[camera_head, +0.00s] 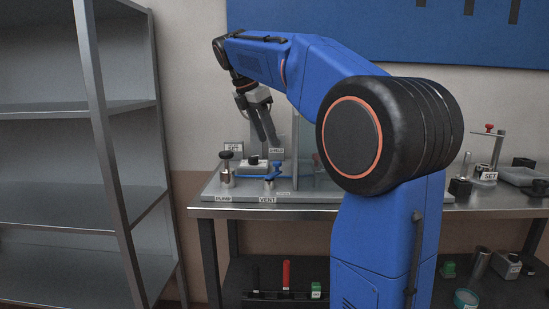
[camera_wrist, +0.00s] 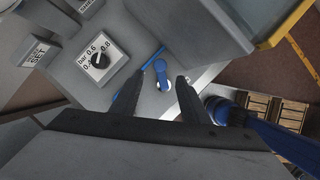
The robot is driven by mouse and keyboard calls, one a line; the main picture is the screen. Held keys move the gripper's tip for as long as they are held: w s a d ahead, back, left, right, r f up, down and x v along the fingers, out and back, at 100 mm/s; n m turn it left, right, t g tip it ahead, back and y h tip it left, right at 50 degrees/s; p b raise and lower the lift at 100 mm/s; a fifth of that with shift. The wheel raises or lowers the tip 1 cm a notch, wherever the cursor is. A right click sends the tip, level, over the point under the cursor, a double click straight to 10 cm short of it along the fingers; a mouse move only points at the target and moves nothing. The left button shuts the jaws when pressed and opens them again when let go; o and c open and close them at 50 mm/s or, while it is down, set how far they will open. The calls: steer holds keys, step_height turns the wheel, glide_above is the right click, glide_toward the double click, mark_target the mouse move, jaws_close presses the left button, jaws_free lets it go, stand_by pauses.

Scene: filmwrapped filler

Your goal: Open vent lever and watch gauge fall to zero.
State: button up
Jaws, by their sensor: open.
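The blue vent lever (camera_head: 271,177) stands on the grey bench plate just above the VENT label (camera_head: 267,199). In the wrist view the lever (camera_wrist: 163,76) shows between my fingertips, lying nearly along the fingers. My gripper (camera_head: 268,141) is open and points down above the lever; in the wrist view its two dark fingers (camera_wrist: 159,80) are apart with nothing held. I cannot tell the height gap from fingertips to lever. A black pointer dial (camera_wrist: 98,62) marked bar, with 0.6 and 0.8 readable, sits left of the lever. No gauge needle is clearly readable.
A black-topped post (camera_head: 226,166) stands left of the lever, above the PUMP label (camera_head: 223,199). A grey housing (camera_wrist: 190,30) rises close beyond the lever. An open metal shelf (camera_head: 80,150) stands at left. My arm hides the bench's middle.

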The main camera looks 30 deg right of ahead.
mark_target(275, 162)
steer(key=x, duration=0.8)
steer(key=shift+d+f, duration=0.1)
steer(key=c, duration=1)
